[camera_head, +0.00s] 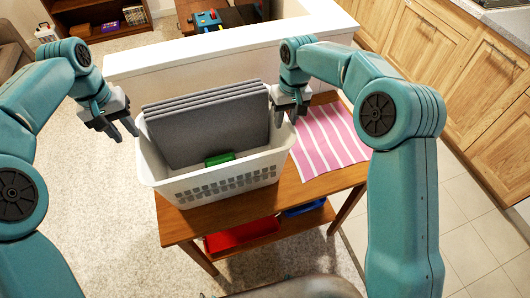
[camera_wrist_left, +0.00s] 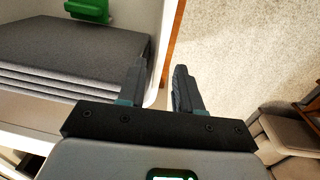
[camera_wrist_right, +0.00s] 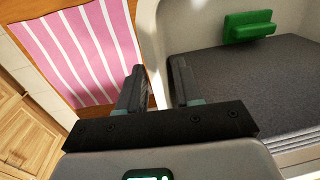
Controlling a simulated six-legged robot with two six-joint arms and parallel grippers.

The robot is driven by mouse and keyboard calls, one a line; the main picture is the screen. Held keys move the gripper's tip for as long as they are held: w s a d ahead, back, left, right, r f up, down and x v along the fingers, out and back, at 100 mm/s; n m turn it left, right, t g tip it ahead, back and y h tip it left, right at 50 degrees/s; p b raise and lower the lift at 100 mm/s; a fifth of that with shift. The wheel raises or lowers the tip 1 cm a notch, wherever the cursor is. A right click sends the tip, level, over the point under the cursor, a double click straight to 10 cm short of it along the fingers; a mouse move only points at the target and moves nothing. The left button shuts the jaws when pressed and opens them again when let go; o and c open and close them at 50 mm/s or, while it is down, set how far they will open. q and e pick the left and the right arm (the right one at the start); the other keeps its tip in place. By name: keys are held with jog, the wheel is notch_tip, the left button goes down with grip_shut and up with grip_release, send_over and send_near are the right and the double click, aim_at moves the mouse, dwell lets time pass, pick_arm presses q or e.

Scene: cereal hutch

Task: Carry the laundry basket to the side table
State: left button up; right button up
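The white laundry basket (camera_head: 180,190) stands upright on a wooden side table (camera_head: 330,188). It holds a stack of grey folded sheets or panels (camera_head: 208,125) and a green block (camera_head: 220,159). My left gripper (camera_head: 125,134) is open at the basket's left rim; in the left wrist view its fingers (camera_wrist_left: 160,90) lie on either side of the basket wall. My right gripper (camera_head: 286,119) is open at the right rim; in the right wrist view its fingers (camera_wrist_right: 157,88) also lie on either side of the wall. I cannot tell whether any finger touches it.
A pink striped cloth (camera_head: 333,136) lies on the table right of the basket. A red tray (camera_head: 242,234) and a blue item (camera_head: 303,209) sit on its lower shelf. A white half wall (camera_head: 210,57) stands behind; wooden cabinets (camera_head: 450,70) line the right. Carpet at left is clear.

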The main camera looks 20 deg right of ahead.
notch_tip(320, 180, up, 10)
jog(key=shift+d, duration=0.45)
jog(key=shift+s, duration=0.2)
